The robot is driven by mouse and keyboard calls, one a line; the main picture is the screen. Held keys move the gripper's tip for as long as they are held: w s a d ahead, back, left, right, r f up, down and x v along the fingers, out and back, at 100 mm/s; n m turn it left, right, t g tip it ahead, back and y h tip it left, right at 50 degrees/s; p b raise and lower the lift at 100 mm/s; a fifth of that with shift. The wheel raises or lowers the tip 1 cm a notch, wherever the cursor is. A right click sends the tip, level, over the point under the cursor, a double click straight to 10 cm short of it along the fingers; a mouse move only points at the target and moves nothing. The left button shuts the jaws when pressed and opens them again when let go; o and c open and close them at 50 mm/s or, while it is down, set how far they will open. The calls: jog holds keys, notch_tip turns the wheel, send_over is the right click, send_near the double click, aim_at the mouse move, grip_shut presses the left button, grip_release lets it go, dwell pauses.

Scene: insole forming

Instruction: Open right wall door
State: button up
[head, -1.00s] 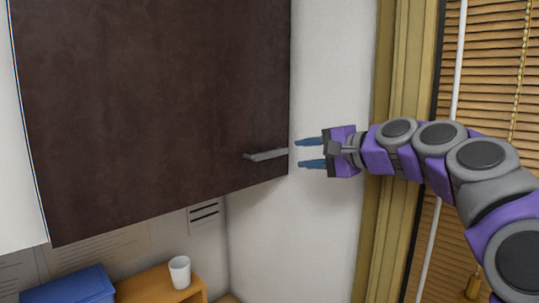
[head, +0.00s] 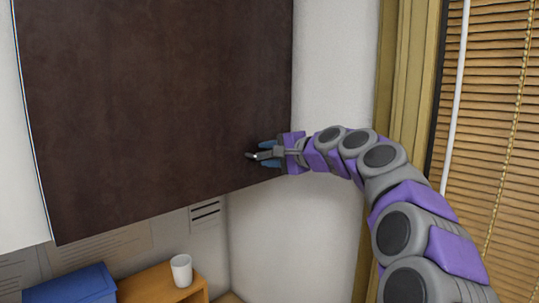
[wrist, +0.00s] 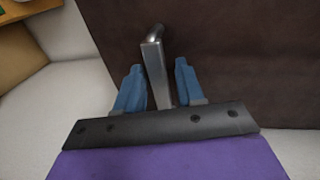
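The right wall door (head: 165,95) is a dark brown cabinet panel, which looks shut. Its metal bar handle (wrist: 154,66) is near the lower right corner. My gripper (head: 266,155) is at the handle, reaching in from the right. In the wrist view, the blue fingers (wrist: 158,88) stand open on both sides of the handle, with the bar between them. The left finger is close to the bar, and a gap shows at the right finger. In the head view my gripper hides most of the handle; only its left end shows.
Below the cabinet are a white cup (head: 181,270) on a wooden box (head: 160,285) and a blue box (head: 70,285). A window frame (head: 405,90) and blinds (head: 500,120) are on the right. The white wall (head: 335,60) between is bare.

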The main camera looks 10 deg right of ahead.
jog(key=shift+w+d+f, duration=0.1)
jog(key=shift+w+d, duration=0.1)
jog(key=shift+d, duration=0.5)
jog(key=shift+s+d, duration=0.1)
jog(key=shift+d, duration=0.3)
jog(key=shift+c, duration=2.1)
jog(key=shift+a, duration=0.3)
grip_shut()
jog(key=shift+a, duration=0.1)
jog(key=shift+f, duration=0.1)
